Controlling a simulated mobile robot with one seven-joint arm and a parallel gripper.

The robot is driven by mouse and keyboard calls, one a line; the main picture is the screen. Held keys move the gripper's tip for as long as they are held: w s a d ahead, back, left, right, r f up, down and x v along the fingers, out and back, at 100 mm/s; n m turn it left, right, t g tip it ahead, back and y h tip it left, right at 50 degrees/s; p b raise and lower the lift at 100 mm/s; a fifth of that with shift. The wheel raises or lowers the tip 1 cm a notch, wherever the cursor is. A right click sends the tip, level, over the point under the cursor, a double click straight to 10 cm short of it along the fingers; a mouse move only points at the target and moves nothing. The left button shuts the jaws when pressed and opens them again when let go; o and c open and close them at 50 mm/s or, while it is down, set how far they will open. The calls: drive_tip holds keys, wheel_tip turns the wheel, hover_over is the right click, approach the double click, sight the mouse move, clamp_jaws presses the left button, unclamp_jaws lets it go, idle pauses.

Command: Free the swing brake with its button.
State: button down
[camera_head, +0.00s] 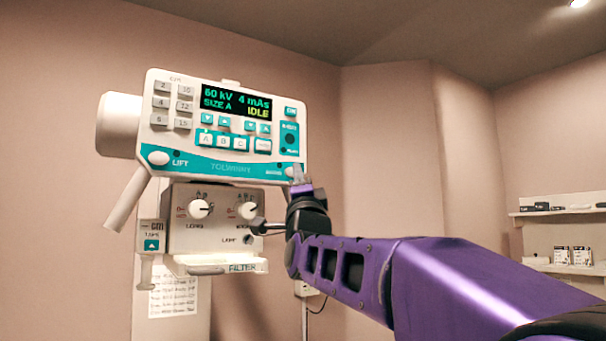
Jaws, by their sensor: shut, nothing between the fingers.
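The control head (230,167) of the scan machine hangs upright at left centre, with a teal strip along its lower front. A white oval button (291,171) sits at the strip's right end, beside a small label too blurred to read; it may be the swing brake button. A matching white oval button (158,158) at the left end is marked LIFT. My gripper (299,176) is shut and empty, its tips pointing up at the right button and partly covering it. I cannot tell whether they touch it.
Below the head is a white box with two knobs (199,208) and a FILTER tray (217,265). A slanted white handle (126,199) juts out at left. The display (236,101) reads 60 kV, 4 mAs, IDLE. Wall shelves (562,210) are at far right.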

drive_tip(key=shift+w+a, duration=0.2)
drive_tip(key=shift+w, duration=0.1)
idle(0.7)
idle(0.3)
drive_tip(key=shift+s+d+b, duration=0.45)
drive_tip(key=shift+s+b, duration=0.2)
drive_tip(key=shift+b, duration=0.15)
drive_tip(key=s+d+b, duration=0.2)
drive_tip(key=s+b, duration=0.1)
drive_tip(key=s, duration=0.1)
drive_tip(key=shift+s+d, duration=0.1)
drive_tip(key=shift+d, duration=0.3)
drive_tip(key=shift+a, duration=0.1)
idle(0.3)
